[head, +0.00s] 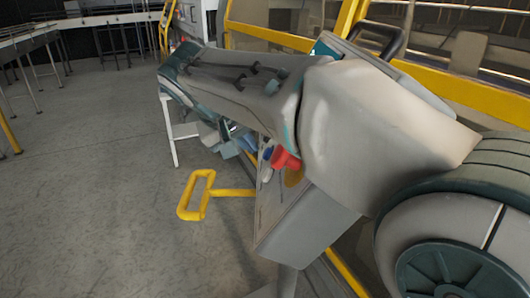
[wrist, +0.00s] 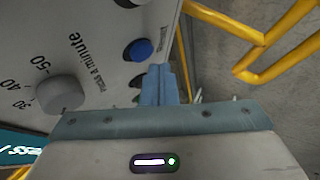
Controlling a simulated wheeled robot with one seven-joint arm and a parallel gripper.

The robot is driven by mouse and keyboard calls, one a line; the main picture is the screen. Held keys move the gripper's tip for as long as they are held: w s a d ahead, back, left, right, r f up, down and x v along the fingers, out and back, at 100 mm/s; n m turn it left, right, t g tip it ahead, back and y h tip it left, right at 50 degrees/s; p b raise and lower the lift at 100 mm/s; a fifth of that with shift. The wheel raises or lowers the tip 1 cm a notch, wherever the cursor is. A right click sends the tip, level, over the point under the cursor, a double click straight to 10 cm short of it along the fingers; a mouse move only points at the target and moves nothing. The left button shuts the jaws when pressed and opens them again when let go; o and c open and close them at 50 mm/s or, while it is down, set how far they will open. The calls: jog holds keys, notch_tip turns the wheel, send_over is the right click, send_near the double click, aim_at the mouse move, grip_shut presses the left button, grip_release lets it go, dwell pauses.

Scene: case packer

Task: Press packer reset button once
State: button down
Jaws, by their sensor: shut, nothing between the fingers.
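The packer's grey control panel (wrist: 95,60) fills the upper left of the wrist view. A round blue button (wrist: 138,50) sits near its edge, with a small label beside it that I cannot read. In the head view a blue button (head: 267,153) shows beside a red knob (head: 285,159). My gripper (wrist: 160,70) is shut and empty. Its blue-grey fingertips appear just below and right of the blue button in the wrist view; I cannot tell whether they touch anything. In the head view my gripper (head: 232,149) is partly hidden, left of the panel.
A grey dial (wrist: 60,94) marked with numbers and a dark button (wrist: 137,81), partly covered by my fingers, are on the panel. A yellow tube handle (head: 197,195) sticks out left of the panel box. Yellow guard frames stand behind.

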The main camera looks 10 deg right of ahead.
jog(key=shift+d+f, duration=0.1)
jog(key=shift+d+f+b, duration=0.1)
jog(key=shift+d+b, duration=0.15)
jog(key=shift+b, duration=0.05)
jog(key=shift+s+d+f, duration=0.1)
jog(key=shift+d+f, duration=0.1)
jog(key=shift+d, duration=0.15)
dwell(0.8)
dwell(0.4)
jog(key=shift+a+r, duration=0.4)
jog(key=shift+a, duration=0.3)
jog(key=a+p, duration=0.1)
jog(key=a+r+p, duration=0.1)
jog(key=a, duration=0.1)
jog(key=a+r+p, duration=0.1)
jog(key=shift+w+a+r+p, duration=0.15)
jog(key=shift+w+r+p, duration=0.15)
jog(key=shift+w, duration=0.1)
